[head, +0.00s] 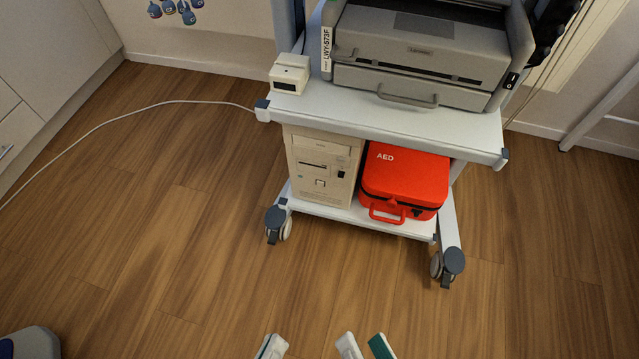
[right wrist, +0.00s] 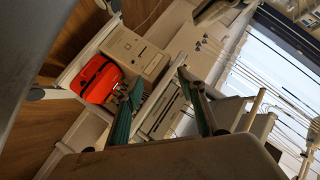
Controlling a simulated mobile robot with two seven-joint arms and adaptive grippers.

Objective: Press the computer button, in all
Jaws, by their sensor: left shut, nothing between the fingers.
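The beige computer tower (head: 322,168) stands upright on the cart's lower shelf, its front facing me. Small dark details show on the front; I cannot tell which is the button. The tower also shows tilted in the right wrist view (right wrist: 132,50). My left gripper (head: 271,345) is at the bottom edge of the head view, shut and empty, well short of the tower. My right gripper (head: 362,340) is just right of it, fingers apart and empty. Its teal fingers (right wrist: 160,80) stand apart in the right wrist view. Neither gripper touches the tower.
A red AED case (head: 405,180) sits right of the tower on the same shelf. The cart's white upper shelf (head: 400,121) overhangs both and bears a grey printer (head: 425,50) and a small white box (head: 290,74). A cable (head: 130,115) runs left. The wooden floor in front is clear.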

